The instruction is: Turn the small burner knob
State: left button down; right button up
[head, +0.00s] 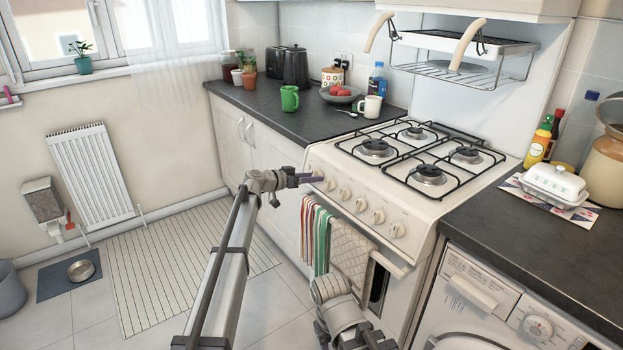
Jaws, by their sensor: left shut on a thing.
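The white stove (420,200) has a row of several cream knobs along its front panel. My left gripper (314,180) is at the left end of this row, its dark fingers shut on the leftmost knob (318,173), which they partly cover. The knob beside it (330,184) and the others to the right are free. Four-burner size differences are hard to judge; the rear middle burner (415,132) looks smaller than the front left one (375,148). My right gripper (372,339) is low at the bottom edge, away from the knobs; its fingers are not clear.
Striped towels (316,236) and a quilted cloth (349,256) hang on the oven handle below the knobs. A washer (490,305) is at right. The floor at left is mostly open.

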pick_arm(q)
jog(key=shift+m, duration=1)
jog(key=shift+c, duration=1.7)
grip_release()
jog(key=p+v, duration=0.2)
jog(key=v, duration=0.6)
